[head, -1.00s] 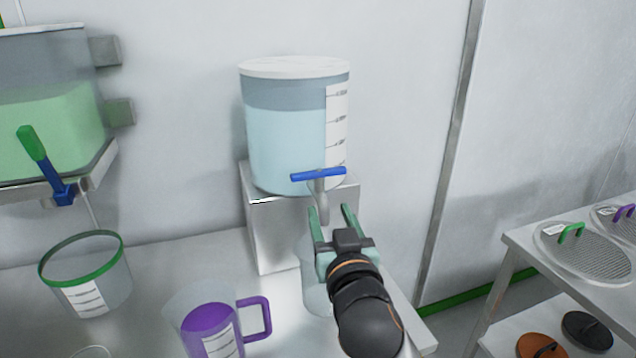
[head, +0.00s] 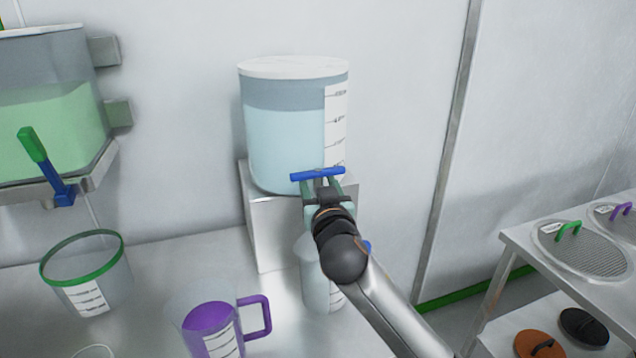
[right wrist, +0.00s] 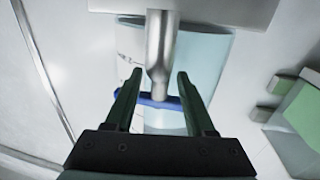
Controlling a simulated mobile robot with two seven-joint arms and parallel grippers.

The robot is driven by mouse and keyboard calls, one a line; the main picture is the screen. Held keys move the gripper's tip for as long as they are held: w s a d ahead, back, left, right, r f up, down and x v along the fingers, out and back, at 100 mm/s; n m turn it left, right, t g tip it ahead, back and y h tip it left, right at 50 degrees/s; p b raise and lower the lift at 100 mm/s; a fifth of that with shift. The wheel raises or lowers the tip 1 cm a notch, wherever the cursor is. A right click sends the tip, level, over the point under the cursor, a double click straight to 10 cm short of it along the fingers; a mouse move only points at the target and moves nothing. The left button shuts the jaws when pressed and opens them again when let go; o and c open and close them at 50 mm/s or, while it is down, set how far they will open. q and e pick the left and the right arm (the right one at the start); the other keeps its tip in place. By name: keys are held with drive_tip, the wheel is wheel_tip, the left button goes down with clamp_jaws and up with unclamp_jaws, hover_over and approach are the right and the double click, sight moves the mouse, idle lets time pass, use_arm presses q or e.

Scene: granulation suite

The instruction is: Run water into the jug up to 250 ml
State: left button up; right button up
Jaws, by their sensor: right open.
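The clear water tank (head: 285,145) with pale blue water stands on a metal block. Its tap has a blue bar handle (head: 303,177), lying crosswise, which also shows in the right wrist view (right wrist: 148,101). My right gripper (head: 321,186) is open at the tap. In the right wrist view its two fingers (right wrist: 157,85) are either side of the metal spout (right wrist: 160,55), with the bar just beyond them. A clear jug (head: 312,270) with a scale and a blue part at its side stands below, largely hidden by my arm; its water level cannot be read. My left gripper is out of view.
A jug with purple contents (head: 208,318) stands left of the clear jug. A green-rimmed bucket (head: 108,283) is below the green-liquid tank (head: 55,125) and its green-and-blue lever. A metal rack with sieves (head: 535,262) stands at right.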

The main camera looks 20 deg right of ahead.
clamp_jaws()
idle(0.3)
idle(0.3)
drive_tip(key=shift+r+n+y+p, duration=0.1)
drive_tip(key=shift+n+y+p, duration=0.4)
drive_tip(key=shift+y+p, duration=0.4)
drive_tip(key=n+y+p, duration=0.1)
drive_tip(key=y+p, duration=0.1)
drive_tip(key=n+y+p, duration=0.2)
drive_tip(key=y+p, duration=0.1)
drive_tip(key=shift+d+r, duration=0.15)
drive_tip(key=shift+f+n+g+y+p, duration=0.2)
drive_tip(key=shift+n+g+y+p, duration=0.5)
drive_tip(key=shift+n+y+p, duration=0.65)
drive_tip(key=shift+y, duration=0.25)
